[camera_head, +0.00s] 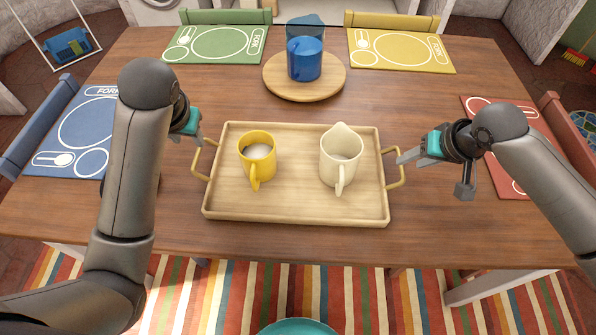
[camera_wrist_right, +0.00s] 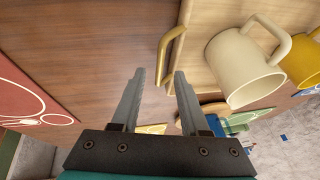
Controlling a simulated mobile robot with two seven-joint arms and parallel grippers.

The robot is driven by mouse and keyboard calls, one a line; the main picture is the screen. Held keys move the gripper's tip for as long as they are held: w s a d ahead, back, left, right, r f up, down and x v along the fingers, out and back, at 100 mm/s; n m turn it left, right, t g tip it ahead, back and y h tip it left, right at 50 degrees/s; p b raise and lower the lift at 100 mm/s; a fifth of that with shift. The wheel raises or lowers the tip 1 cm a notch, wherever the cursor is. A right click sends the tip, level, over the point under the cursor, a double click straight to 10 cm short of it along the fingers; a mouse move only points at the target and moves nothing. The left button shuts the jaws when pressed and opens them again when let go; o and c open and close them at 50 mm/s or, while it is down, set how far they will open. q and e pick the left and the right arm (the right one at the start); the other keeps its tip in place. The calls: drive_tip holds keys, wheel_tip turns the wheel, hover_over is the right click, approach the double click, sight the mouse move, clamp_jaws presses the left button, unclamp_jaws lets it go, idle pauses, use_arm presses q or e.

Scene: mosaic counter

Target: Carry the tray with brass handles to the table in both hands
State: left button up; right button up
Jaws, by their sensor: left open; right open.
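The wooden tray (camera_head: 297,205) with brass handles lies flat on the wooden table (camera_head: 440,225). It holds a yellow mug (camera_head: 257,160) on its left and a cream pitcher (camera_head: 341,160) on its right. The left brass handle (camera_head: 201,160) is close to my left gripper (camera_head: 197,138), whose fingers are partly hidden behind my arm. My right gripper (camera_head: 405,160) is open just right of the right brass handle (camera_head: 398,168). In the right wrist view, the open fingers (camera_wrist_right: 157,100) are empty, and the handle (camera_wrist_right: 170,57) lies beyond their tips.
A round wooden board (camera_head: 305,90) with a blue mug (camera_head: 304,60) and a blue pitcher behind it stands beyond the tray. Green (camera_head: 217,44), yellow (camera_head: 402,50), blue (camera_head: 85,130) and red placemats lie around the table. The table in front of the tray is clear.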

drive_tip(key=v, duration=0.6)
drive_tip(key=shift+s, duration=0.1)
idle(0.4)
